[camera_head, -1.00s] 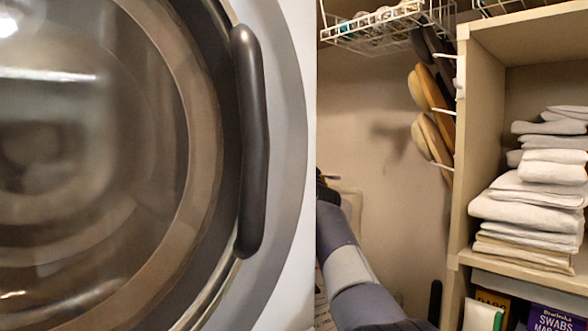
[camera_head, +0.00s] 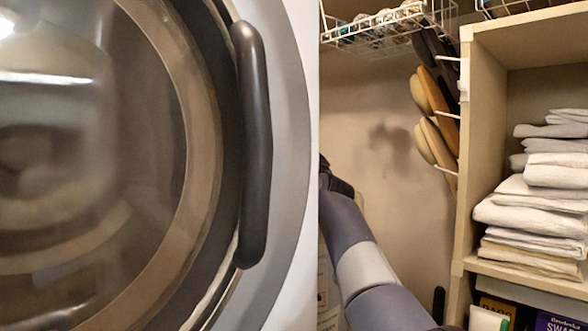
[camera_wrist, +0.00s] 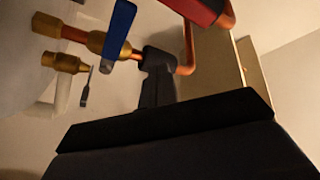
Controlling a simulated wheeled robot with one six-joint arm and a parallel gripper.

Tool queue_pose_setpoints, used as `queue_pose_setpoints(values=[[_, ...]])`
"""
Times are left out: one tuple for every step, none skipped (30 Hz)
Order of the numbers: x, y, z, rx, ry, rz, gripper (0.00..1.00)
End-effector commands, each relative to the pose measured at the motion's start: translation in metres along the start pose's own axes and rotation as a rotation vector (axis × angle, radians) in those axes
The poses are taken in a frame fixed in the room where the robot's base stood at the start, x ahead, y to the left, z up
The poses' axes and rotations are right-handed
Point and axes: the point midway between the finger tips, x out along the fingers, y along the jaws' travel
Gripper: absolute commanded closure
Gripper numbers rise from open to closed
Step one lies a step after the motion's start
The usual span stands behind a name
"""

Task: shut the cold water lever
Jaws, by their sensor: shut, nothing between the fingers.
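In the wrist view a blue lever (camera_wrist: 118,35) sits on a copper pipe with brass fittings (camera_wrist: 97,41). The lever points up in the picture, across the line of that pipe. I take it for the cold water lever. A red part (camera_wrist: 197,9), probably another lever, shows at the top. My gripper (camera_wrist: 157,62) is shut and empty, its dark fingers just right of and below the blue lever. A small gap seems to lie between them, but I cannot tell about contact. In the head view my arm reaches behind the washer's edge, and the fingertips and lever are hidden.
The washer door with its dark handle (camera_head: 252,145) fills the left of the head view. A wooden shelf (camera_head: 482,150) with folded towels (camera_head: 535,215) stands at right. A wire rack (camera_head: 385,25) hangs above. A second brass fitting (camera_wrist: 65,63) lies left of the lever.

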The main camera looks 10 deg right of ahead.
Motion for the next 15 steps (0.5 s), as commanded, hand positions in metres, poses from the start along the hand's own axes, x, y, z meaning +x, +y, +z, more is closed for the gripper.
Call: queue_pose_setpoints(values=[[-0.009,0.007,0.003,0.000,0.001,0.001,1.00],[-0.014,0.007,0.002,-0.001,0.002,0.000,1.00],[-0.019,0.009,0.002,0.000,0.001,0.001,1.00],[-0.024,0.010,0.002,0.000,0.001,0.000,1.00],[-0.028,0.011,0.001,-0.001,0.001,0.000,1.00],[-0.034,0.012,0.001,0.000,0.001,0.000,1.00],[-0.038,0.013,0.000,0.000,0.001,0.000,1.00],[-0.042,0.013,0.000,0.000,0.001,0.001,1.00],[-0.046,0.014,-0.001,-0.001,0.001,0.000,1.00],[-0.050,0.015,-0.002,0.000,0.002,0.001,1.00],[-0.052,0.016,-0.003,0.000,0.001,0.001,1.00],[-0.056,0.016,-0.003,0.000,0.001,0.001,1.00],[-0.058,0.016,-0.004,-0.001,0.001,0.000,1.00],[-0.060,0.016,-0.004,0.000,0.001,0.000,1.00],[-0.062,0.017,-0.004,0.000,0.000,0.001,1.00]])
